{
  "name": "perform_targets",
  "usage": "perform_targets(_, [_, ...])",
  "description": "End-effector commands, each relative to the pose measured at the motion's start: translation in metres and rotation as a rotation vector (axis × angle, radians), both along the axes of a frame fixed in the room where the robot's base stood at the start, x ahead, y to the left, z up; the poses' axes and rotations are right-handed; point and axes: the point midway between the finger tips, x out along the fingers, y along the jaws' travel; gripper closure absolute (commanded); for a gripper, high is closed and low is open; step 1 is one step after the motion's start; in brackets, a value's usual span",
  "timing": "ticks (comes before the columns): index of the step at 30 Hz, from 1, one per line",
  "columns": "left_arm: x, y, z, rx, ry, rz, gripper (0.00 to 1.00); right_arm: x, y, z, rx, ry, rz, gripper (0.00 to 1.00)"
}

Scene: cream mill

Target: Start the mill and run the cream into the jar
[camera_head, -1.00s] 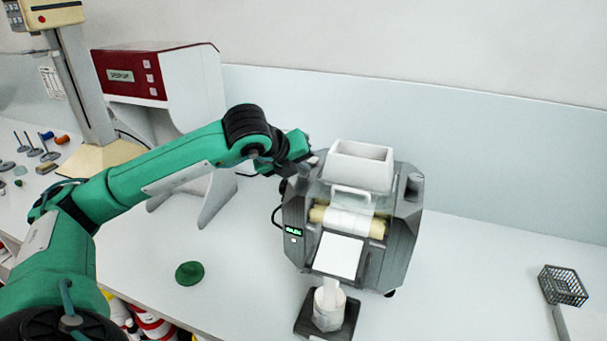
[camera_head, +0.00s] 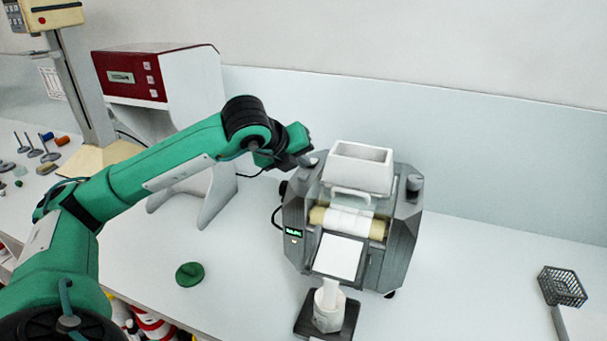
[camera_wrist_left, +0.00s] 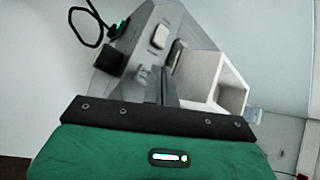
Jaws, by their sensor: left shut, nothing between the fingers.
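The grey mill (camera_head: 378,270) stands on the bench with a white hopper (camera_head: 360,168) on top. White cream coats its rollers (camera_head: 347,220), and a white apron (camera_head: 338,257) slopes down at the front. A strand of white runs from the apron into the jar (camera_head: 328,310) on a dark stand (camera_head: 345,333). A small green display (camera_head: 294,232) is lit on the mill's left side. My left gripper (camera_head: 308,160) is shut and empty beside the mill's upper left. In the left wrist view its fingers (camera_wrist_left: 167,85) hide part of the mill (camera_wrist_left: 135,45). My right gripper is out of view.
A red and white machine (camera_head: 130,77) stands behind my left arm. A green lid-like disc (camera_head: 190,274) lies on the bench in front. A grey wire basket (camera_head: 562,287) is at the right. The bench between mill and basket is clear.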

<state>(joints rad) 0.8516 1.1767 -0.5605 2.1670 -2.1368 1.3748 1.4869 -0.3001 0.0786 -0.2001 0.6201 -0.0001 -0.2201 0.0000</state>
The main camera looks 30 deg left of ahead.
Motion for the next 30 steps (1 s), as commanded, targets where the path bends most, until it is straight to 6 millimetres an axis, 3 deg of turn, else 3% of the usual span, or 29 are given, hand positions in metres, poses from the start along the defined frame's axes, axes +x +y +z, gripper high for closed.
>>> perform_targets(14, [0.000, 0.000, 0.046, -0.001, -0.002, -0.001, 1.00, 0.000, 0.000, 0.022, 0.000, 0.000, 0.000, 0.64])
perform_targets(30, [0.000, 0.000, 0.048, 0.000, 0.000, 0.000, 1.00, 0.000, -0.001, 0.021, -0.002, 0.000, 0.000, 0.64])
